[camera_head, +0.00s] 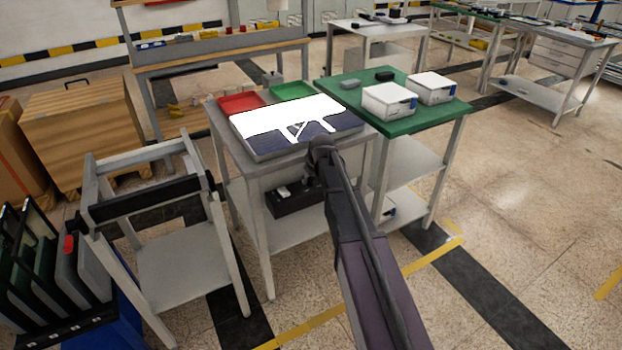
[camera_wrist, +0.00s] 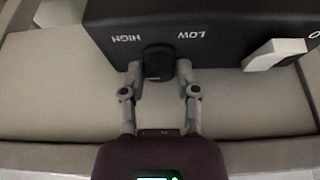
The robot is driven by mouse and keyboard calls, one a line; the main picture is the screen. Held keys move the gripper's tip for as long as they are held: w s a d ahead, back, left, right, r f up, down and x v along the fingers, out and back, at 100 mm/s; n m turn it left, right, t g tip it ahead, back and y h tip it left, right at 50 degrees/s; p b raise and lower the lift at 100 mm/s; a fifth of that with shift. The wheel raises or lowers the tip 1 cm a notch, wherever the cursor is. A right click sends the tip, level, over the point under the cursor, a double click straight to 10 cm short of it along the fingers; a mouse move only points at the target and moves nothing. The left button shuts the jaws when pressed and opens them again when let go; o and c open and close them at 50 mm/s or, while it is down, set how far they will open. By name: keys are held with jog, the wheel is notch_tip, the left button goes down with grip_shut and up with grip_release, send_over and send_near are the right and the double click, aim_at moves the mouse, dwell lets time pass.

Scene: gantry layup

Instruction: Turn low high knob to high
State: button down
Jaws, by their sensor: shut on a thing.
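The low high knob (camera_wrist: 158,58) is a dark round knob on the front of a black control box (camera_wrist: 225,22), in the wrist view. The lettering is upside down there, with HIGH to the left of the knob and LOW to the right. My gripper (camera_wrist: 158,71) is shut on the knob, one finger on each side. I cannot tell which way the knob points. In the head view the black box (camera_head: 290,203) sits on the grey table's lower shelf, and my arm hides part of it, with the knob not visible.
A white switch lever (camera_wrist: 274,55) sticks out of the box right of the knob in the wrist view. The grey table (camera_head: 216,119) bears a dark board with white pieces and red and green trays. A green-topped table (camera_head: 420,121) with white boxes stands close on the right.

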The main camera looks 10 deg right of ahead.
jog(key=m+h, duration=0.1)
jog(key=m, duration=0.3)
jog(key=shift+a+h, duration=0.1)
jog(key=shift+h, duration=0.3)
jog(key=shift+m+h, duration=0.8)
jog(key=shift+m, duration=1.7)
jog(key=shift+g, duration=0.3)
jog(key=shift+c, duration=1.7)
grip_release()
jog(key=shift+n, duration=0.3)
